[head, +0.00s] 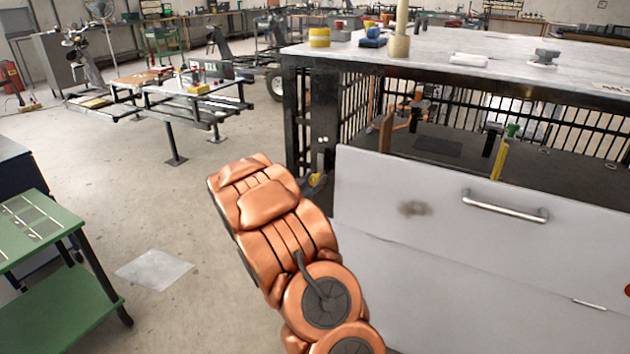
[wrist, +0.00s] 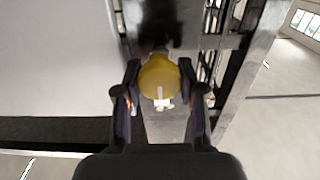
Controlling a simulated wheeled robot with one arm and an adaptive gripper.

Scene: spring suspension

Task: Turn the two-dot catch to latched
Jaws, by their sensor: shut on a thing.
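The two-dot catch has a yellow knob (head: 316,180) low on the dark corner post of the bench, just under two white dots. In the wrist view the yellow knob (wrist: 160,74) fills the space between the fingers of my gripper (wrist: 160,84). One dark finger lies on each side of it, and my gripper is shut on it. Small pale marks show just below the knob in that view. My copper arm hides most of the gripper in the head view. Whether the catch is turned to latched cannot be told.
A white drawer front (head: 400,235) with a metal handle (head: 505,206) stands right of the catch. The bench top (head: 430,48) above carries jars and small parts. A green table (head: 40,230) stands at the left. The floor between is mostly clear, with a pale sheet (head: 153,269) on it.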

